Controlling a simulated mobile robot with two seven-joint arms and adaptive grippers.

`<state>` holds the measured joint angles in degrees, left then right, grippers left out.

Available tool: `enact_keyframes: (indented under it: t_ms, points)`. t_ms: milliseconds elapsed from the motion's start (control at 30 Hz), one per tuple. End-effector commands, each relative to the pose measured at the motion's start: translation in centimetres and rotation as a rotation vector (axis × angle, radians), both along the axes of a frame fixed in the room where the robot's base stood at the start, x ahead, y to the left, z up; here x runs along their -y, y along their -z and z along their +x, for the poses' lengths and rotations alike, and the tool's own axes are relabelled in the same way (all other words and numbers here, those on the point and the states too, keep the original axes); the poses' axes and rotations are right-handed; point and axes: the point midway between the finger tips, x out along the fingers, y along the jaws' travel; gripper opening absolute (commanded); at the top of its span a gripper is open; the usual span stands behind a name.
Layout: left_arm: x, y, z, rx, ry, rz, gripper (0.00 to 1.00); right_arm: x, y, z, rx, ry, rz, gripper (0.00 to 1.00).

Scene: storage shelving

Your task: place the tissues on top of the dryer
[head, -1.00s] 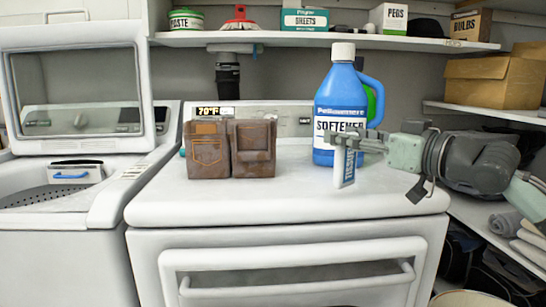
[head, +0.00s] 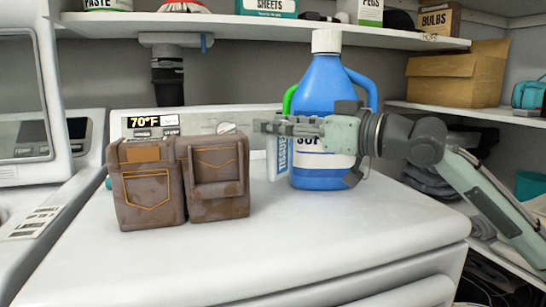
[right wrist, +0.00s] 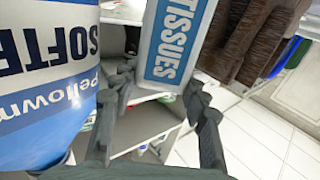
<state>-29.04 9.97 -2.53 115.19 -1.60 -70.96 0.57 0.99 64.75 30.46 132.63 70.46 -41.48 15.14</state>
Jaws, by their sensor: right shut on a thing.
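The tissues (head: 281,160), a small white and blue pack, stand upright over the dryer top (head: 310,225), just left of the softener bottle. I cannot tell whether their bottom touches the surface. My right gripper (head: 270,127) reaches in from the right, in front of the bottle, and is shut on the upper part of the tissues. In the right wrist view the tissues (right wrist: 176,45) show large, label towards the camera, beyond the gripper's fingers (right wrist: 163,88). My left gripper is not in view.
The blue softener bottle (head: 323,100) stands close behind my right gripper. Brown pocketed pouches (head: 180,180) stand on the dryer to the left. A loaded shelf (head: 260,27) spans the back wall. The dryer's front top is clear.

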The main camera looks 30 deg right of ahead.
Motion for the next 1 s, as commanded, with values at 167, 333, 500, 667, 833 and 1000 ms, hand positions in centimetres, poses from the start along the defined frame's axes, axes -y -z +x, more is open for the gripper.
enact_keyframes:
  t_ms: [167, 333, 500, 667, 833, 1000]
  points:
    - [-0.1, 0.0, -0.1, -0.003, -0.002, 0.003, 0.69, 0.0, 1.5, 0.0, -0.001, 0.000, 0.002, 0.27]
    - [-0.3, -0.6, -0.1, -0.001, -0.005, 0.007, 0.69, 0.0, 3.9, 0.0, -0.002, 0.000, 0.002, 0.27]
    - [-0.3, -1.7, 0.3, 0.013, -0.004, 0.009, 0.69, 0.0, 4.3, 0.0, 0.003, 0.001, -0.001, 0.27]
    - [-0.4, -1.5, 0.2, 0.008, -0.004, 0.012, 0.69, 0.0, 4.4, 0.0, 0.001, 0.001, -0.001, 0.27]
    - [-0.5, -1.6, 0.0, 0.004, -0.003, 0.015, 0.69, 0.0, 4.6, 0.0, 0.001, 0.001, -0.001, 0.53]
    - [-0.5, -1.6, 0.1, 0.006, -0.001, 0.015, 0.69, 0.0, 4.6, 0.0, 0.001, 0.001, -0.001, 0.65]
